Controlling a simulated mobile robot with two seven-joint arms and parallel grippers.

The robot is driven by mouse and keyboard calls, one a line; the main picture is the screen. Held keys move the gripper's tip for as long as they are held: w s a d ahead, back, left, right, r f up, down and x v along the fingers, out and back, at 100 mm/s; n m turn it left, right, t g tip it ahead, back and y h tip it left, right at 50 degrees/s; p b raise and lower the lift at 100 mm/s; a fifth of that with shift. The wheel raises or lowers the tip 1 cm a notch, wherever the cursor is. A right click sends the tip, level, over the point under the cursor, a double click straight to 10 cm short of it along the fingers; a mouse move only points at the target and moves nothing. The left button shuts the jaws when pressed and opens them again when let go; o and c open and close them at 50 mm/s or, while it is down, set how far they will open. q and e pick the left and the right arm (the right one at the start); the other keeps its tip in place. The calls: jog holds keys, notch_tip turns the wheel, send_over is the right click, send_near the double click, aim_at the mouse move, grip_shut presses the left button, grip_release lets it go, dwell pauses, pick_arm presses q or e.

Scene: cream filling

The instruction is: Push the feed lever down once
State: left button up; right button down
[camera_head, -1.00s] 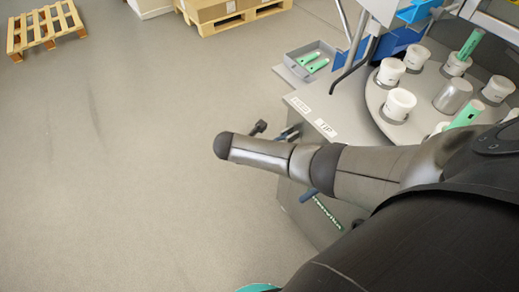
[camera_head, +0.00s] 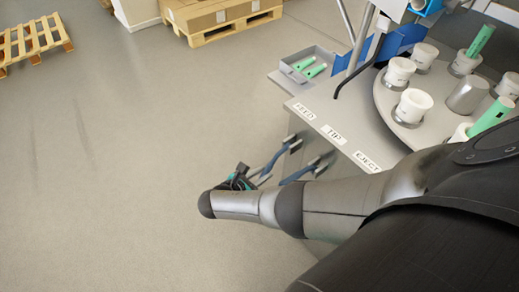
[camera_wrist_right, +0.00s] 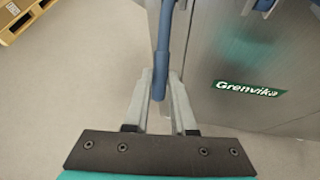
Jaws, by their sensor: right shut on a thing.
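The feed lever (camera_head: 277,158) is a blue-handled lever on the machine's front, below the FEED label (camera_head: 303,111). A second blue lever (camera_head: 298,175) is beside it, below the TIP label (camera_head: 332,134). My right gripper (camera_head: 262,179) is at the outer end of the feed lever, partly hidden by my own arm. In the right wrist view, the blue handle (camera_wrist_right: 162,50) runs between the grey fingers of my right gripper (camera_wrist_right: 161,85), which is shut on it near its end. My left gripper is not in view.
The EJECT label (camera_head: 367,162) is at the right of the panel edge. White cups (camera_head: 412,106) stand on a round turntable above. A grey tray (camera_head: 308,64) holds green items. Boxes on a pallet (camera_head: 222,32) stand behind.

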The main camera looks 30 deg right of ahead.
jog(key=shift+d, duration=0.1)
jog(key=c, duration=0.8)
grip_release()
jog(key=shift+o, duration=0.2)
jog(key=p+v, duration=0.4)
jog(key=v, duration=1.1)
jog(key=shift+s+f, duration=0.1)
